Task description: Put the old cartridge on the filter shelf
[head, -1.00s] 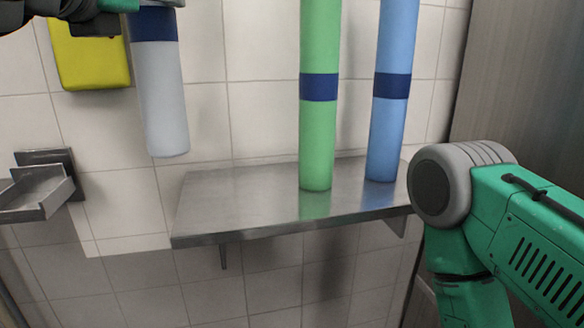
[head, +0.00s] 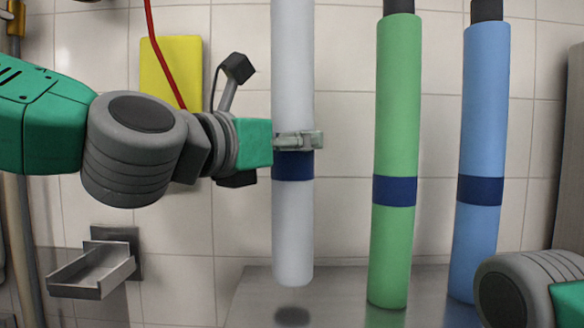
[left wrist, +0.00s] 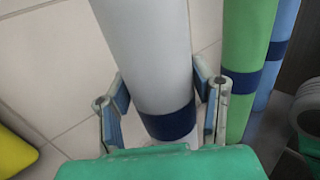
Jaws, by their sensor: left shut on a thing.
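The old cartridge (head: 293,235) is a long white-grey cylinder with a dark blue band, upright in the head view. My left gripper (head: 300,141) is shut on it just above the band. The cartridge's lower end hangs a little above the steel filter shelf (head: 335,290), with a dark shadow below it. In the left wrist view the fingers of my left gripper (left wrist: 163,105) stand on both sides of the white cartridge (left wrist: 145,50). The cartridge's top is out of frame. My right gripper is not in view; only part of my right arm shows at lower right.
A green cartridge (head: 395,120) and a blue cartridge (head: 481,115) stand upright on the shelf to the right. A small metal tray (head: 90,272) is fixed to the tiled wall at left. A yellow box (head: 172,75) and a red hose (head: 163,55) are behind my left arm.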

